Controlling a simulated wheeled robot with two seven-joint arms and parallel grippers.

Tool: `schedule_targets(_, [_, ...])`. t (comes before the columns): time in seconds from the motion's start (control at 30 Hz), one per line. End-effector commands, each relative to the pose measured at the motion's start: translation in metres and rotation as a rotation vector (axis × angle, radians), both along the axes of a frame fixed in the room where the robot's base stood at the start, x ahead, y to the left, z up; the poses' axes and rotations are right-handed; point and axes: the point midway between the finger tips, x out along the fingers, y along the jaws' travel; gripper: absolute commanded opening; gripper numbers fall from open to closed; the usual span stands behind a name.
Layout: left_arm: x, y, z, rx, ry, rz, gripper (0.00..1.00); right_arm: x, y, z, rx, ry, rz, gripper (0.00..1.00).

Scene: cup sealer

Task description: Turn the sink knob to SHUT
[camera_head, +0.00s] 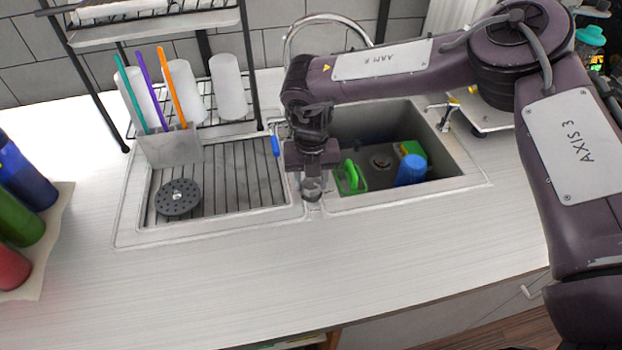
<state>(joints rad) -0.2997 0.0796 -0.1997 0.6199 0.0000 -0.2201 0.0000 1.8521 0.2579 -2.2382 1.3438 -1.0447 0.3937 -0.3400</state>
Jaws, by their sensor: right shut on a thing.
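The sink basin (455,182) is set in the white counter, and its chrome faucet (327,17) arches behind it. My right gripper (312,177) points down at the front of the divider between drainboard and basin. It is shut on a small grey round knob (312,190), which sits at the front rim. The jaws cover the knob's upper part, and no SHUT mark or pointer is readable. My left gripper is out of view.
A ribbed drainboard (235,185) holds a black perforated disc (179,198) and a utensil holder (170,149). White cups (229,88) stand on a rack behind. The front counter is clear.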

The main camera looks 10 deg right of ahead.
Motion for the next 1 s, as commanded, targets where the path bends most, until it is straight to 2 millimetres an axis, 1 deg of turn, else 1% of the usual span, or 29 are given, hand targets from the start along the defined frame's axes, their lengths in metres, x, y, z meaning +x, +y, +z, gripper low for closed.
schedule_targets(0.3, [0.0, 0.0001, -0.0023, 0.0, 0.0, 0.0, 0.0, 0.0015, -0.0003, 0.0009, 0.001, -0.003, 0.295, 0.18])
schedule_targets(0.6, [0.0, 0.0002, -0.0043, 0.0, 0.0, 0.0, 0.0, 0.0017, -0.0003, 0.0011, 0.001, -0.004, 0.538, 0.18])
schedule_targets(0.8, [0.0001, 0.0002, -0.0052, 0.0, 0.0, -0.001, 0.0, 0.0018, 0.0, 0.0014, 0.0, -0.004, 0.648, 0.18])
schedule_targets(1.0, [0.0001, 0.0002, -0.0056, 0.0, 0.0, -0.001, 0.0, 0.0019, 0.0, 0.0016, 0.0, -0.005, 0.709, 0.18])
